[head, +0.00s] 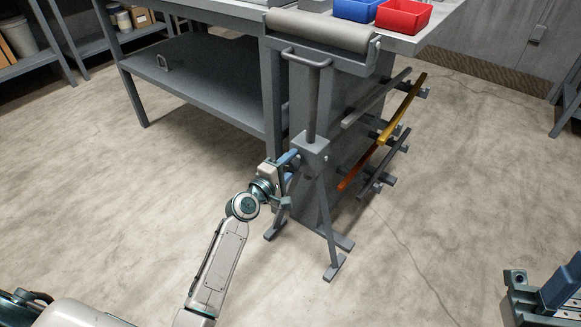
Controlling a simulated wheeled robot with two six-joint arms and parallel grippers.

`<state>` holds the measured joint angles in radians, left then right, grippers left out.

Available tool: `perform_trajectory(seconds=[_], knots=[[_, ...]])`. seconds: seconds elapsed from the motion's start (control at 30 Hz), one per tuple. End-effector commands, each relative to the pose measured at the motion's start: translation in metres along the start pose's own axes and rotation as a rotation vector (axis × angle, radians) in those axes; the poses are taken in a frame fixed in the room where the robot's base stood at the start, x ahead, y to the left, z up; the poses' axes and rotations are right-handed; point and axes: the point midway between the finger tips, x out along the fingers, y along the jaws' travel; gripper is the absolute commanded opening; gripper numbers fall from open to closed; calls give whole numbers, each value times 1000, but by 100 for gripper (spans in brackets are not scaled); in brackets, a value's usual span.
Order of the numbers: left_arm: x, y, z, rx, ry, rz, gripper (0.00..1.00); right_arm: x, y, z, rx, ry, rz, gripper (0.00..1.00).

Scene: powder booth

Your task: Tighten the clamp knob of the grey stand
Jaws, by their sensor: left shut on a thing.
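The grey stand (312,112) is upright in the middle of the head view. It has a wide roller (325,30) on top, a round post, a block-shaped collar (313,150) and splayed legs. My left gripper (292,167) is at the left side of the collar, its blue fingers shut on the clamp knob. The knob itself is mostly hidden by the fingers, so its turn position cannot be told. Part of my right gripper (560,288) shows at the lower right edge, far from the stand; its fingertips are not clear.
A grey workbench (195,80) with a lower shelf stands directly behind the stand. A blue bin (356,10) and a red bin (404,16) are on its top. Bars, one yellow (402,108), lie on a side rack close right of the stand. The front floor is open.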

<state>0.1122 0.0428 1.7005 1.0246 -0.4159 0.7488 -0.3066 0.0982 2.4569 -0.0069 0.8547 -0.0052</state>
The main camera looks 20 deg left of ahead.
Motion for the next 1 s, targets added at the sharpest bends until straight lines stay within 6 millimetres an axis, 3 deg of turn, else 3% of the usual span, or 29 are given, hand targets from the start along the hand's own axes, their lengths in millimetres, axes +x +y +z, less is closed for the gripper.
perform_trajectory(seconds=[0.3,0.83,0.87,0.93,1.0], knots=[[-1,-2,0,111,-1,-3,20,-4,0,1,0,5,3,36],[-1,-2,0,130,-1,-4,20,0,0,-2,-2,24,8,36],[-1,-2,0,130,-1,-4,48,0,0,-2,-2,24,8,36],[0,-2,0,130,-1,-4,62,0,0,-2,-2,24,8,36],[0,-2,0,130,-1,-3,64,0,0,-1,-2,24,8,36]])
